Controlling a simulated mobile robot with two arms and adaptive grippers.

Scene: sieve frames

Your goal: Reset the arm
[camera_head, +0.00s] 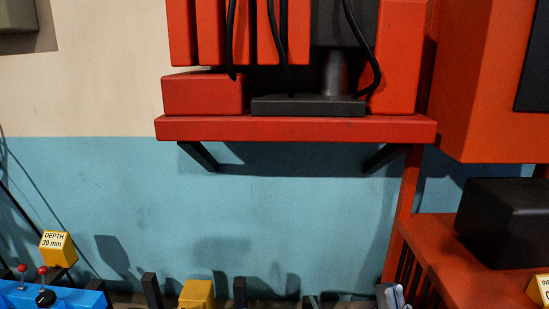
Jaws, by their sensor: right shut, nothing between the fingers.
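A small part of my right gripper (394,296), grey-white with bluish marks, shows at the bottom edge, right of centre. It is shut with nothing between its fingers, and most of it is cut off by the frame. It is in front of the lower end of a red upright, left of the red bench. My left gripper is not in view.
A red wall shelf (295,128) holds red blocks and a dark stand with black cables. A red bench (470,250) bears a black box (505,222). A blue machine (50,297) with a yellow "DEPTH 30 mm" block (57,248) stands lower left. A yellow block (197,294) sits between dark posts.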

